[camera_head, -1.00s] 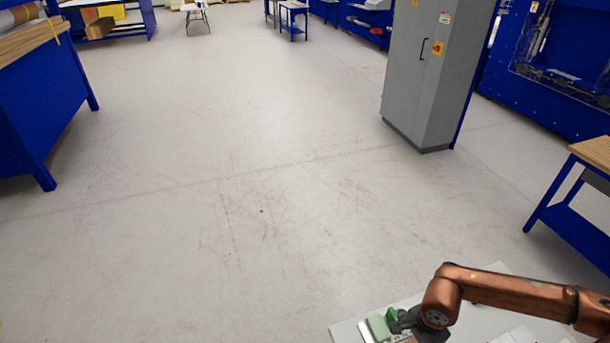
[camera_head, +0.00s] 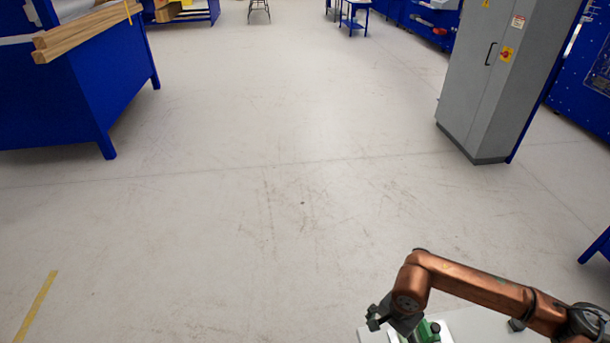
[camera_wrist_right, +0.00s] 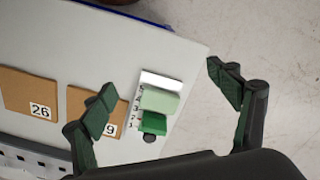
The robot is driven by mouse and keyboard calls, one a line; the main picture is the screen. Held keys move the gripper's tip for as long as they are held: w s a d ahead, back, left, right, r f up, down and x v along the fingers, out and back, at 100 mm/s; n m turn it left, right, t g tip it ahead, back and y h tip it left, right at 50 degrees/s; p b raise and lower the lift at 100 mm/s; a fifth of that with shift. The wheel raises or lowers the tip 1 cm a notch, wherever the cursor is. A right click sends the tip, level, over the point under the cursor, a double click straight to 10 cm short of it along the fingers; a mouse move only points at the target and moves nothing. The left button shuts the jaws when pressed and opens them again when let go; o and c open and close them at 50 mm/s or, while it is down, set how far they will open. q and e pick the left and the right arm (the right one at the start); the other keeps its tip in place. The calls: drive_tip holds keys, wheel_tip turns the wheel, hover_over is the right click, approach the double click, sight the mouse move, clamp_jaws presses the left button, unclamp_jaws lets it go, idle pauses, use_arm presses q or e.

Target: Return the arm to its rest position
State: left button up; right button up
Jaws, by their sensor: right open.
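My right gripper (camera_head: 378,312) hangs at the end of my copper arm, low in the head view. In the right wrist view the gripper (camera_wrist_right: 165,98) is open, its two dark green fingers wide apart with nothing held between them. Below the fingers a pale green foam block (camera_wrist_right: 159,101) lies on a white table (camera_wrist_right: 95,50), between a white plate (camera_wrist_right: 161,81) and a darker green block (camera_wrist_right: 153,123). The gripper looks apart from them. My left gripper is not in view.
Brown square tiles lie on the table, one marked 26 (camera_wrist_right: 28,92), another partly hidden by a finger (camera_wrist_right: 82,100). A number scale runs beside the foam. A grey cabinet (camera_head: 500,80) and a blue bench (camera_head: 105,85) stand beyond open floor (camera_head: 260,200).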

drive_tip(key=w+a+r+n, duration=0.2)
drive_tip(key=a+n, duration=0.2)
drive_tip(key=a, duration=0.4)
drive_tip(key=w+a+r+n, duration=0.2)
drive_tip(key=a+n, duration=0.3)
drive_tip(key=a, duration=0.3)
drive_tip(key=shift+w+a+r+n, duration=0.25)
drive_tip(key=shift+a+r+n, duration=0.1)
drive_tip(key=shift+r, duration=0.35)
